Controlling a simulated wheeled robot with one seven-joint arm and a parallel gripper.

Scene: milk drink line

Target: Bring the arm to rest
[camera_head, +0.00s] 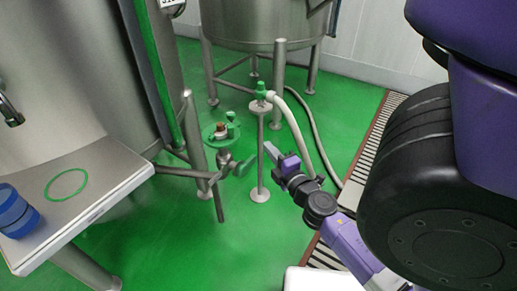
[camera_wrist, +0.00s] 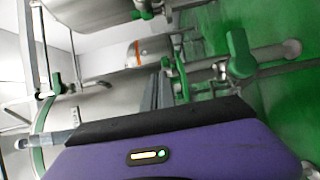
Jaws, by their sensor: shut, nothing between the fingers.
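My gripper (camera_head: 268,149) is in mid-air at the centre of the head view, at the end of my purple and black arm, with its grey fingers pointing up and left. The fingers are shut and hold nothing. In the wrist view the closed fingers (camera_wrist: 160,90) rise behind the purple gripper housing. A green handle also shows in the wrist view (camera_wrist: 240,55).
A steel table (camera_head: 110,180) with a green ring mark (camera_head: 66,184) and blue round objects (camera_head: 15,212) is at left. Steel tanks (camera_head: 265,22) stand behind. A pale hose (camera_head: 300,135) runs down beside the post. A slotted drain (camera_head: 375,135) crosses the green floor, open at lower centre.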

